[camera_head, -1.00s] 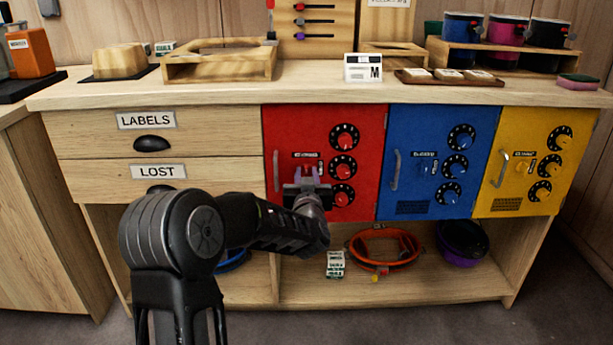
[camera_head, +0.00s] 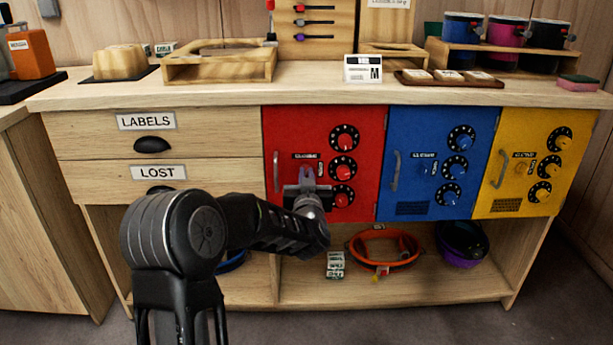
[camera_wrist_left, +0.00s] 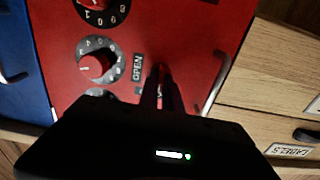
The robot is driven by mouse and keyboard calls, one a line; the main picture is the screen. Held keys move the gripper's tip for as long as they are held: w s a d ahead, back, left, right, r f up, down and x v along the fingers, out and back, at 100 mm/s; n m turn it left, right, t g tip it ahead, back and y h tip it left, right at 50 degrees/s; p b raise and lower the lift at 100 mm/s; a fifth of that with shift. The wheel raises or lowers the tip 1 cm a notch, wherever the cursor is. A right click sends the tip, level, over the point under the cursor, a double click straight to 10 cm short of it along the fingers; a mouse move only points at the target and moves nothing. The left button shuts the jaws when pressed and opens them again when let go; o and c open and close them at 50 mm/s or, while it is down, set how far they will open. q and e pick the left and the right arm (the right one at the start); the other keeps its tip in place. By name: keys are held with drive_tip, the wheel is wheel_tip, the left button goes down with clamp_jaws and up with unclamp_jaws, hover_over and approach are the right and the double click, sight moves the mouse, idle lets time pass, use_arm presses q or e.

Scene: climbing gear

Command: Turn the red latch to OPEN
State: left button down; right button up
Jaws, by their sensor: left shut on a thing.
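The red locker door (camera_head: 317,122) is in the middle of the cabinet front, with several black dials on its right side and a metal handle (camera_head: 276,172) on its left edge. The red latch (camera_head: 306,174) is between my left gripper's fingers, left of the dials, and is mostly hidden by them. My left gripper (camera_head: 307,180) is shut on it. In the left wrist view the two dark fingers (camera_wrist_left: 162,88) are close together at the door, beside the OPEN label (camera_wrist_left: 137,67). The latch's exact angle is hidden. My right gripper is not in view.
A blue locker (camera_head: 410,125) and a yellow locker (camera_head: 520,125) stand to the right. Drawers marked LABELS and LOST (camera_head: 158,172) are on the left. The shelf below holds an orange coil (camera_head: 384,262) and a purple bowl (camera_head: 462,250).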

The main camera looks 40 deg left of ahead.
use_arm(q)
drive_tip(key=shift+d+r+m+p, duration=0.1)
drive_tip(key=shift+r+m+p, duration=0.1)
drive_tip(key=shift+m+p, duration=1)
drive_tip(key=m+p, duration=0.3)
drive_tip(key=m, duration=0.2)
drive_tip(key=m+p, duration=0.4)
drive_tip(key=m, duration=0.1)
drive_tip(key=m+p, duration=0.4)
drive_tip(key=m, duration=0.1)
drive_tip(key=shift+w+d+f, duration=0.1)
drive_tip(key=shift+w+f, duration=0.05)
drive_tip(key=shift+f, duration=0.2)
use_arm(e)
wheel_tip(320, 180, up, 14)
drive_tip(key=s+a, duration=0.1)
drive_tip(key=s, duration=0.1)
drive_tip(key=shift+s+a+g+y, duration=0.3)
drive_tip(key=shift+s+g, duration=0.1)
use_arm(q)
drive_tip(key=shift+m, duration=0.3)
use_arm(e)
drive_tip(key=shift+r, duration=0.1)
use_arm(q)
drive_tip(key=c, duration=1.5)
unclamp_jaws()
drive_tip(key=shift+c, duration=0.2)
